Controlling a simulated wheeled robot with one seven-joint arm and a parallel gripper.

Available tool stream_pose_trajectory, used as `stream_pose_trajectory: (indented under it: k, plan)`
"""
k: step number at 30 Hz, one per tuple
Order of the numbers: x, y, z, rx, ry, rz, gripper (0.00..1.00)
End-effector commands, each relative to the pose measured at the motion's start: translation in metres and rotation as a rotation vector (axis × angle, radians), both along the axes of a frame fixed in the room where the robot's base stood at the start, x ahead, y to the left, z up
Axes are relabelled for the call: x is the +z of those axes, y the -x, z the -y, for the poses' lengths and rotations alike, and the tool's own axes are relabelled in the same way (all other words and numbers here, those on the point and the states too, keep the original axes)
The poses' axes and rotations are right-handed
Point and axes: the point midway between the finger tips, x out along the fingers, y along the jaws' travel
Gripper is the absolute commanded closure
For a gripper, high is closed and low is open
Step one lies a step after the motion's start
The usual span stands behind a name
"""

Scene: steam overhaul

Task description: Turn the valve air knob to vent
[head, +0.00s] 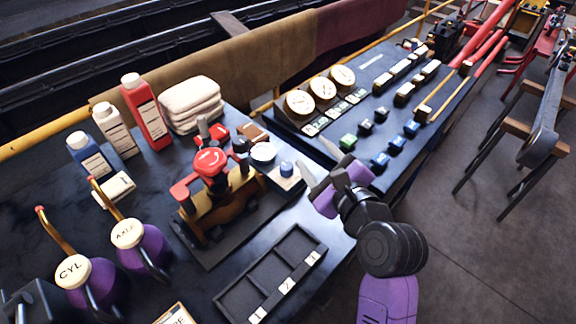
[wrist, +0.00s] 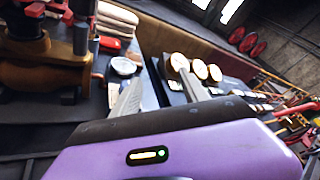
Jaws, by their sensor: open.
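A small blue knob (head: 286,168) sits on a light plate beside a white round gauge (head: 263,152), at the right of the brass and red valve (head: 210,185) in the head view. It may be the valve air knob; its label and setting are too small to read. The wrist view shows the gauge (wrist: 123,66) and part of the valve (wrist: 45,55) at upper left. My gripper (head: 320,160) is open and empty, just right of the blue knob and apart from it in the picture. Its two grey fingers (wrist: 158,90) point away over the bench.
A panel (head: 375,62) with three dials and several green, black and blue switches lies beyond my gripper. A black divided tray (head: 275,270) is in front. Purple oil cans (head: 145,250), bottles and folded towels (head: 190,103) crowd the left. The floor at right is clear near the bench.

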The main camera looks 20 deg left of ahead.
Motion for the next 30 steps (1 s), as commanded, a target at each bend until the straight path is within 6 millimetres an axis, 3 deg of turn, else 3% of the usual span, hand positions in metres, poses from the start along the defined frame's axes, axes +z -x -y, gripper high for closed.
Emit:
stream_pose_trajectory:
  k: [4, 9, 16, 30]
  plan:
    - [-0.034, 0.014, -0.008, -0.004, -0.164, -0.348, 0.48]
    - [-0.047, 0.028, -0.013, -0.027, -0.261, -0.557, 0.48]
    - [-0.052, 0.023, -0.022, -0.046, -0.297, -0.605, 0.48]
    - [-0.076, -0.010, -0.068, -0.046, -0.294, -0.602, 0.48]
